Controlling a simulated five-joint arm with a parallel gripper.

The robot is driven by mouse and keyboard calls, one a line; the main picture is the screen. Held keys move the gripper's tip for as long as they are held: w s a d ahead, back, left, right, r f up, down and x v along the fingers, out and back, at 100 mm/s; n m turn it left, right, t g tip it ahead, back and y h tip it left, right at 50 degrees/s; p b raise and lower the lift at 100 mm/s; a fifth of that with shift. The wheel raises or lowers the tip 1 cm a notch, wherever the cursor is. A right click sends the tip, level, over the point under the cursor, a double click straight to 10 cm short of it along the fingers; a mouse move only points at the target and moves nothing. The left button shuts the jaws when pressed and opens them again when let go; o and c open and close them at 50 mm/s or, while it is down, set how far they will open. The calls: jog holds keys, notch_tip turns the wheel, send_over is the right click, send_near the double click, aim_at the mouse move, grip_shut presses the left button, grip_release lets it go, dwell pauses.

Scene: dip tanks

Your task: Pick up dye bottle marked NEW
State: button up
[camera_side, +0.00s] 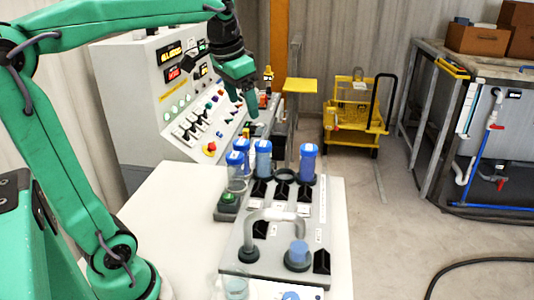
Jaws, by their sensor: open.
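Several clear bottles with blue caps stand around a grey rack (335,215) on a white table. One blue-filled bottle (263,160) is at its back left, and another blue-filled bottle (308,163) is at its back right. A paler bottle (236,178) stands at the left edge, with another capped bottle (242,148) just behind it. A blue-topped piece (298,250) sits in a front socket. The marking NEW cannot be read on any of them. My gripper (251,108) is open, pointing down above and behind the bottles, touching none that I can see.
A grey curved pipe handle (268,216) arches over the rack's front. A clear container (236,286) stands at the front edge. The white table (168,210) is bare left of the rack.

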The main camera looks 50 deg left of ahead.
jog(key=w+a+f+g, duration=0.1)
jog(key=w+a+g, duration=0.1)
jog(key=w+a, duration=0.6)
jog(key=g, duration=0.1)
send_near(241, 142)
jog(key=shift+m+h, duration=0.3)
jog(key=shift+h, duration=0.1)
jog(key=f, duration=1)
jog(key=shift+a, duration=0.3)
jog(key=shift+f, duration=0.15)
jog(key=shift+w+f, duration=0.15)
jog(key=shift+f, duration=2.4)
jog(key=shift+r, duration=0.1)
jog(key=c, duration=1.2)
